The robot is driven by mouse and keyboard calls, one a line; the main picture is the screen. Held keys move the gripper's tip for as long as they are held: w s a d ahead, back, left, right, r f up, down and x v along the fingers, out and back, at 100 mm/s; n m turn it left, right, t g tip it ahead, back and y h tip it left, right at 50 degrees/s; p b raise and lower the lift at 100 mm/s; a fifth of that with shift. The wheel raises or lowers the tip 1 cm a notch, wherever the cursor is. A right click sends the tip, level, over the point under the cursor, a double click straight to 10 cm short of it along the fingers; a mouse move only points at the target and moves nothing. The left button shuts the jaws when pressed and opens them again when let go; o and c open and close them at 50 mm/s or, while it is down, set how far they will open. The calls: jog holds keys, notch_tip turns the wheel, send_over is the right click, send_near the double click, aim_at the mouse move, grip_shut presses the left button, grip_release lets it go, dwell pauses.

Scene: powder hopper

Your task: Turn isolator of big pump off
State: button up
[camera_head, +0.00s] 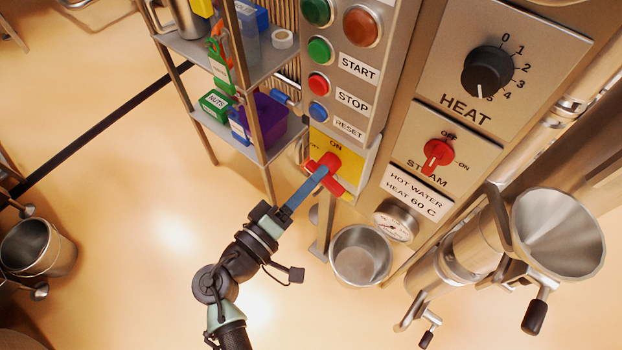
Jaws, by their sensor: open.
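The isolator is a red rotary handle (331,160) on a yellow plate (349,157) at the bottom of the grey button panel. ON is printed above the handle and OFF, small and slanted, to its left. My gripper (323,171) reaches up from below with its blue fingers at the handle. The fingers are open and overlap the handle, hiding part of it. Whether they touch it or sit around it, I cannot tell. The handle's exact angle is partly hidden. No label naming the big pump is readable.
START, STOP and RESET buttons (319,83) sit just above the isolator. The red steam knob (438,154) and black heat knob (487,71) are to the right. A shelf rack (262,65) stands close on the left, and a metal cup (361,255) sits below right.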

grip_shut()
dwell(0.3)
jog(key=shift+n+p, duration=0.7)
jog(key=shift+n, duration=1.3)
grip_release()
